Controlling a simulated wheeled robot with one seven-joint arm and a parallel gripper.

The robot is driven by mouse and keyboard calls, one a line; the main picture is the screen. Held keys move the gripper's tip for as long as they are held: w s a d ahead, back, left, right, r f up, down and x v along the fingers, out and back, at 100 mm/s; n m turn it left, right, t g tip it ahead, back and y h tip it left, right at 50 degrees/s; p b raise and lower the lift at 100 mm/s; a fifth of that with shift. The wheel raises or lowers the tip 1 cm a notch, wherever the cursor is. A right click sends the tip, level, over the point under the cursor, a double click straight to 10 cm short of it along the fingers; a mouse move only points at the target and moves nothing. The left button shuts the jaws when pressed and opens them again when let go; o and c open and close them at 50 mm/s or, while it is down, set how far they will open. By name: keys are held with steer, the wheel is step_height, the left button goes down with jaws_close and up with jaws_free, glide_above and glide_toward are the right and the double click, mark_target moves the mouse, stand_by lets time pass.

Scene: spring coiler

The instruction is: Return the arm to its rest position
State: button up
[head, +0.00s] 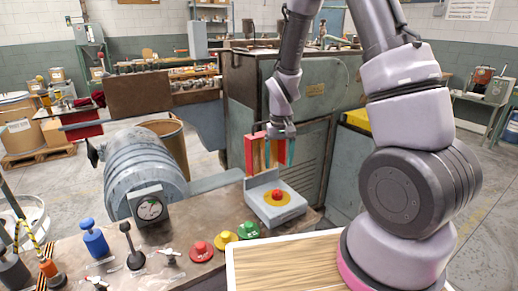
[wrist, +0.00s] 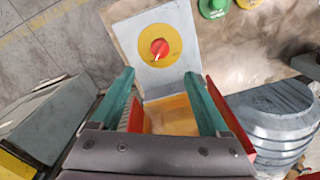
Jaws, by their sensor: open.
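My gripper (head: 281,158) hangs at the end of my bent arm, above and behind a grey box with a red push button (head: 277,194) on a yellow disc. Its two teal fingers point down and stand apart. In the wrist view, my gripper (wrist: 158,76) is open, and the red button (wrist: 159,48) lies beyond the fingertips, apart from them. A red panel (wrist: 228,115) stands beside the right finger, and a yellow-orange surface (wrist: 172,116) shows between the fingers. I cannot tell whether either touches the fingers.
The bench (head: 195,271) carries a gauge (head: 150,208), a blue-capped knob (head: 94,239), a black lever (head: 132,250) and red, yellow and green buttons. A ribbed grey drum (head: 145,168) stands at left. A tall green-grey cabinet (head: 340,95) stands close behind my gripper.

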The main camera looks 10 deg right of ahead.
steer(key=s+d+r+m+t+y, duration=0.1)
steer(key=s+d+r+t, duration=0.15)
steer(key=r, duration=0.65)
steer(key=s+d+r+m+t, duration=0.1)
steer(key=s+r, duration=0.3)
steer(key=r, duration=0.5)
steer(key=s+d+r+m+t+y, duration=0.1)
steer(key=s+d+r, duration=0.15)
steer(key=r, duration=0.65)
steer(key=s+r+m+t, duration=0.1)
steer(key=s+r+t, duration=0.1)
steer(key=s+r, duration=0.3)
steer(key=s, duration=0.2)
steer(key=shift+s+d+r, duration=0.15)
steer(key=shift+s+d, duration=0.05)
steer(key=shift+s, duration=0.2)
steer(key=shift+t, duration=0.25)
